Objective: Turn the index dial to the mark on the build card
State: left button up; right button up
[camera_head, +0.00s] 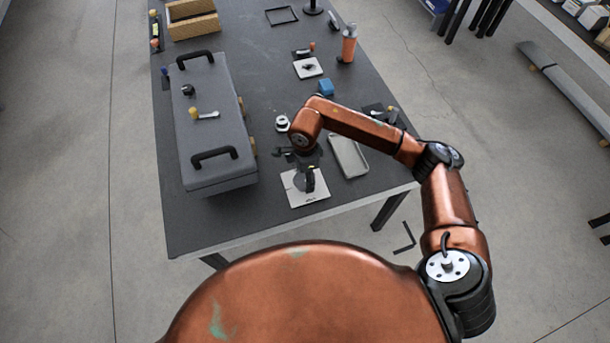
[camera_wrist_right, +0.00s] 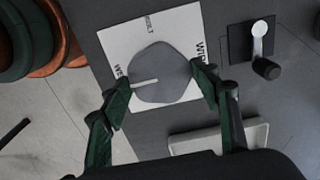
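The index dial (camera_wrist_right: 160,75) is a grey many-sided knob with a pale pointer line towards its left edge. It sits on a white square plate (camera_head: 297,199) with printed words at its edges, at the table's near edge; that plate also fills the middle of the right wrist view (camera_wrist_right: 122,45). My right gripper (camera_wrist_right: 160,80) is over the dial, one green fingertip at each side. Whether both fingertips touch it cannot be told. In the head view the arm and gripper partly cover the dial. My left gripper is not in view. I cannot identify the build card.
A grey chassis box (camera_head: 210,135) with black handles stands left of the plate. A pale tray (camera_head: 348,157) lies just right of the gripper. A black plate with a lever (camera_wrist_right: 257,45) is nearby. An orange bottle (camera_head: 349,45) and a blue block (camera_head: 326,88) stand farther back.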

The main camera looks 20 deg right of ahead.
jog(key=c, duration=0.6)
